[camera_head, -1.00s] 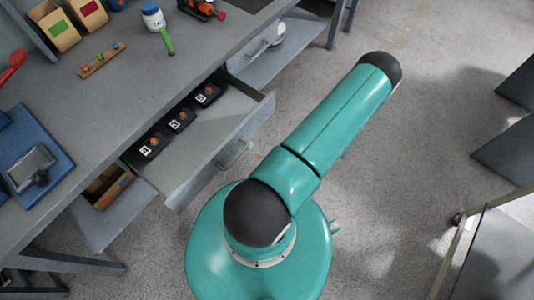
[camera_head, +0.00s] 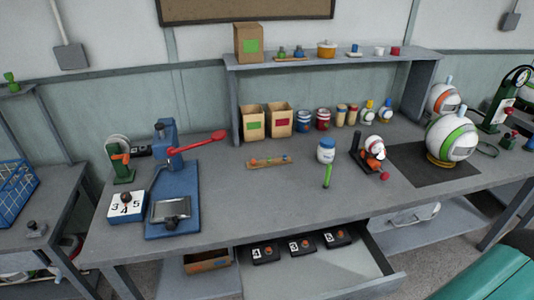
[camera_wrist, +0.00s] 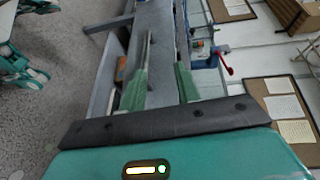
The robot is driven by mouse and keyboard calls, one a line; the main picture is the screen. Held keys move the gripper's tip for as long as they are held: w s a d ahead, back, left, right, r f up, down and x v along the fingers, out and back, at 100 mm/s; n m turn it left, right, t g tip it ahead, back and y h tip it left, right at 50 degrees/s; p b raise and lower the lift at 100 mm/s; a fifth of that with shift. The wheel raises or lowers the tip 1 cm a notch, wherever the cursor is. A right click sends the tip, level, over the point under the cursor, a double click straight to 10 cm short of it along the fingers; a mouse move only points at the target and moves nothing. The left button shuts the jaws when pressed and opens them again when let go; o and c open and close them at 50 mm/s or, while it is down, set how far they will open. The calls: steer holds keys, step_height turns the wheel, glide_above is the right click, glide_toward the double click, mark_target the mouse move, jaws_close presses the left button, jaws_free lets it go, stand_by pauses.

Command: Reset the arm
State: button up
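My gripper (camera_wrist: 163,48) shows in the wrist view with its two green fingers apart and nothing between them. It points along the grey workbench (camera_wrist: 155,20), with the floor on the left and the wall on the right. My gripper is not in the head view. There, only a teal part of my arm (camera_head: 492,280) shows at the bottom right corner. The blue press (camera_head: 172,150) with a red lever stands on the left of the workbench (camera_head: 250,205). The red lever also shows in the wrist view (camera_wrist: 226,66).
A drawer (camera_head: 350,268) stands open below the bench front, with several black numbered blocks (camera_head: 301,245) inside. A white jar (camera_head: 326,150) and a green upright piece (camera_head: 328,175) stand mid-bench. Large white balls (camera_head: 452,138) stand on the right. A shelf (camera_head: 330,60) runs behind.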

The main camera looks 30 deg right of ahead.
steer(key=w+r+n+g, duration=0.1)
steer(key=w+r+g, duration=0.2)
steer(key=w+a+r+n+g, duration=0.1)
steer(key=w+r+g, duration=0.1)
steer(key=w+r, duration=0.1)
steer(key=w+a+r+n+g+h, duration=0.1)
steer(key=w+r+g, duration=0.2)
steer(key=r, duration=0.1)
steer(key=shift+w+a+r+g, duration=0.15)
steer(key=shift+w+r+g, duration=0.1)
steer(key=shift+r+g, duration=0.1)
steer(key=w+a+r+n+g+h, duration=0.25)
steer(key=w+a+r+h, duration=0.35)
steer(key=r, duration=0.4)
steer(key=a+r+n+t+h, duration=0.1)
steer(key=a+r+t+h, duration=0.1)
steer(key=a+r, duration=0.6)
steer(key=w+a+r+n+t+h, duration=0.1)
steer(key=a+r+t+h, duration=0.2)
steer(key=a+r, duration=0.4)
steer(key=a, duration=0.5)
steer(key=shift+w+a+r+n+t, duration=0.3)
steer(key=shift+a+r+n, duration=0.05)
steer(key=shift+r, duration=0.05)
steer(key=shift+d, duration=0.1)
